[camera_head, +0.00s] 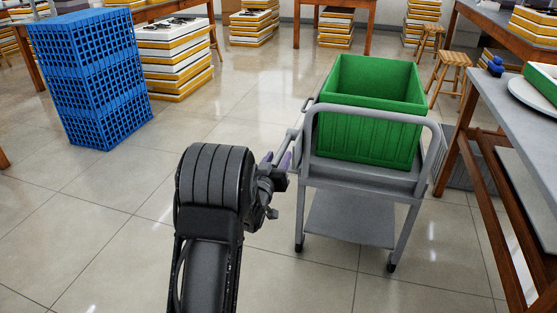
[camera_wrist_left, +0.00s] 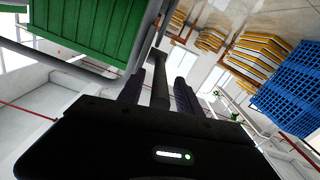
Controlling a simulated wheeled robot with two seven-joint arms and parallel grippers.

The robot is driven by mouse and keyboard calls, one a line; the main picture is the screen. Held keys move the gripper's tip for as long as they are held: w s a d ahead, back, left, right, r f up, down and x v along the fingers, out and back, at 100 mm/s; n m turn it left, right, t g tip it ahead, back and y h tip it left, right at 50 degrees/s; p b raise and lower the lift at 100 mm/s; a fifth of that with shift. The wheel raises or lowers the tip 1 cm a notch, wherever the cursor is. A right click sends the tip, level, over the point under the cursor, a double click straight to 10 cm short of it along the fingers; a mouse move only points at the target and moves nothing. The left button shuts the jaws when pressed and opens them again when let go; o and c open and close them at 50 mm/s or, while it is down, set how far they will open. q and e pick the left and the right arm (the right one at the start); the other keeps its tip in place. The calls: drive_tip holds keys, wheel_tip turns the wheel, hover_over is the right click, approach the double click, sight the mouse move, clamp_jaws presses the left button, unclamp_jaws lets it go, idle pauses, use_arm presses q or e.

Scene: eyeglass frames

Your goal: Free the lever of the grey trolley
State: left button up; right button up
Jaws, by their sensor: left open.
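The grey trolley (camera_head: 349,216) stands right of centre in the head view, with a green crate (camera_head: 368,128) on its top. A thin grey lever (camera_head: 292,136) sticks out at the trolley's left side, partly hidden by my gripper. My left gripper (camera_head: 276,160) is beside the trolley's left edge at the lever. In the left wrist view the two dark fingers of the gripper (camera_wrist_left: 157,86) are apart. A dark bar, likely the lever (camera_wrist_left: 160,66), runs between them; whether either finger touches it I cannot tell. My right gripper is not in view.
A stack of blue crates (camera_head: 90,75) stands at the far left, with white and yellow boxes (camera_head: 172,60) behind it. A table (camera_head: 520,125) with wooden legs is close on the trolley's right. The tiled floor left of the trolley is clear.

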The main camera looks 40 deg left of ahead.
use_arm(q)
drive_tip(key=shift+w+a, duration=0.1)
drive_tip(key=shift+w, duration=0.2)
clamp_jaws()
idle(1.3)
